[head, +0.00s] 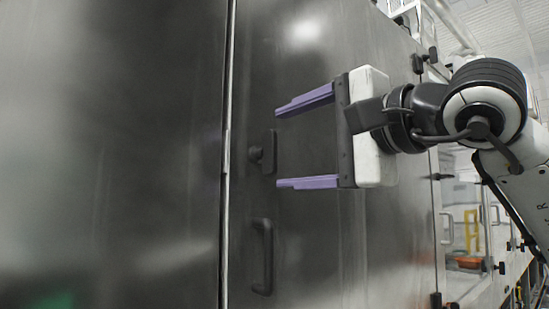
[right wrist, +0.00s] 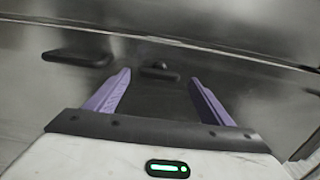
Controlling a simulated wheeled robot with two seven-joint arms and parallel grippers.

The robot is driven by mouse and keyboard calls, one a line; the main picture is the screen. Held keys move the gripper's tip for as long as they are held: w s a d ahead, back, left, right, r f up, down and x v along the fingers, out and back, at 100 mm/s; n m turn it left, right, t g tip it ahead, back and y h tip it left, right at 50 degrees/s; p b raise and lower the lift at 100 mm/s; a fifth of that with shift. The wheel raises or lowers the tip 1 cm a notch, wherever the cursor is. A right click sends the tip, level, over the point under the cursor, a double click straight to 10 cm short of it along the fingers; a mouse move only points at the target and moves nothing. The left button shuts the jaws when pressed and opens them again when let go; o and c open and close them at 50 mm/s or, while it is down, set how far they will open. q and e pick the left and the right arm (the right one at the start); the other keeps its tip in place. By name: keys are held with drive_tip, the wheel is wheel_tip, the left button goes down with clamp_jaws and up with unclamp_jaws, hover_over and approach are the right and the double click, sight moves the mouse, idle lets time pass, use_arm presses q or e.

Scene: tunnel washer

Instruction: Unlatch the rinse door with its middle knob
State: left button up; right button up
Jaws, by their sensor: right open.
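The rinse door is a dark steel panel (head: 320,255) to the right of a vertical seam. Its middle knob (head: 257,154) is a small black knob on a dark backplate near the seam. In the right wrist view the knob (right wrist: 159,68) shows beyond and between the fingertips. My right gripper (head: 276,148) is open, with purple fingers spread above and below the knob's height. Nothing is between the fingers. Contact with the door cannot be told. My left gripper is not in view.
A black bar handle (head: 262,257) is on the door below the knob; it also shows in the right wrist view (right wrist: 77,58). A large steel panel (head: 110,150) fills the left. Black latches (head: 417,63) and windowed machine parts are at the right.

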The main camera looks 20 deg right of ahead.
drive_tip(key=v, duration=0.4)
idle(0.5)
